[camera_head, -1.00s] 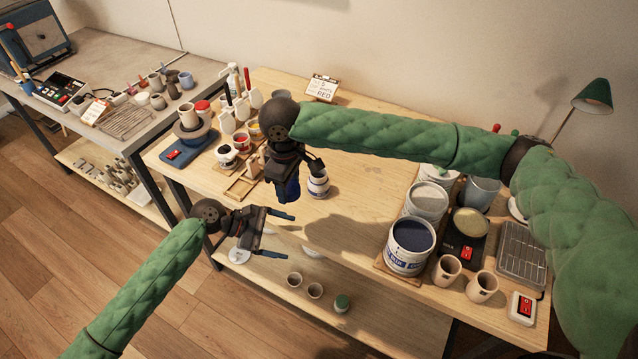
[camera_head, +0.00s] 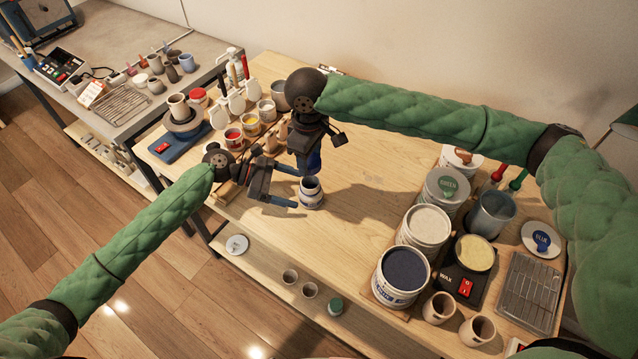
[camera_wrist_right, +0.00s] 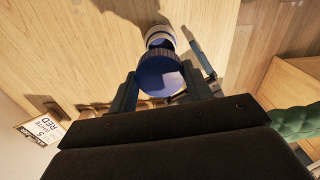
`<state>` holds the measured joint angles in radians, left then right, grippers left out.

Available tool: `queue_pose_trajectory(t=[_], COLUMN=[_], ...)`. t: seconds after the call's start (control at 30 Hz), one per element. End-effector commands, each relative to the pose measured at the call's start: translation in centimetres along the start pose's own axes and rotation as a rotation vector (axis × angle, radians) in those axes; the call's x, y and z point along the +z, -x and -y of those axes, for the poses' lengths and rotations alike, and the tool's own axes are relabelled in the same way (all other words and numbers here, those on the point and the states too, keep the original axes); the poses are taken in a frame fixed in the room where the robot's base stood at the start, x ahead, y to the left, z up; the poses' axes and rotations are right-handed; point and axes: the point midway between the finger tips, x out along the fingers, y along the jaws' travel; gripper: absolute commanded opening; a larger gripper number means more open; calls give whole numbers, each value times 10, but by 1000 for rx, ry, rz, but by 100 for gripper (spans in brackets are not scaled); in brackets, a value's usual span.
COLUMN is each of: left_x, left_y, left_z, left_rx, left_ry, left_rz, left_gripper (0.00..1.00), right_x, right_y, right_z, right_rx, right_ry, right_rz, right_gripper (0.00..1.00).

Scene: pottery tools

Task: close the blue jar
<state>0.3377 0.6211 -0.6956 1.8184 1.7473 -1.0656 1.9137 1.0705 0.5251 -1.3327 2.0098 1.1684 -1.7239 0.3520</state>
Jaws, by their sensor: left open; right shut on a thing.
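The small white jar with a blue label (camera_head: 311,193) stands upright on the wooden table; its opening faces up. My right gripper (camera_head: 315,158) is shut on a ridged blue lid (camera_wrist_right: 158,72) and holds it above the jar. In the right wrist view the lid overlaps the jar (camera_wrist_right: 161,37). In the head view the lid appears slightly above the jar's mouth. My left gripper (camera_head: 297,189) is open, its fingertips at the jar's left side. One left finger (camera_wrist_right: 203,55) shows beside the jar in the right wrist view. I cannot tell whether it touches.
A large bucket of dark blue glaze (camera_head: 402,274) and a pale glaze bucket (camera_head: 427,229) stand to the right. Several small paint jars, one yellow (camera_head: 251,124), stand behind left. A lower shelf (camera_head: 262,262) holds small cups. The table middle is clear.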

Motion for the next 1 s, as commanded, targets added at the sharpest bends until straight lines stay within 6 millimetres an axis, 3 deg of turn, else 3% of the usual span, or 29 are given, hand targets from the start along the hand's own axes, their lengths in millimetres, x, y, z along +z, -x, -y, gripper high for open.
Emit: queue_pose_trajectory(t=[0.57, 1.0], left_x=[0, 1], left_y=[-7, -59], left_z=[0, -1], left_rx=[0, 0], left_ry=[4, 3], left_rz=[1, 2], left_gripper=[83, 83], right_x=[0, 0], right_y=[0, 0], right_z=[0, 0], right_rx=[0, 0], right_ry=[0, 0], right_rz=[0, 0], right_gripper=[25, 25])
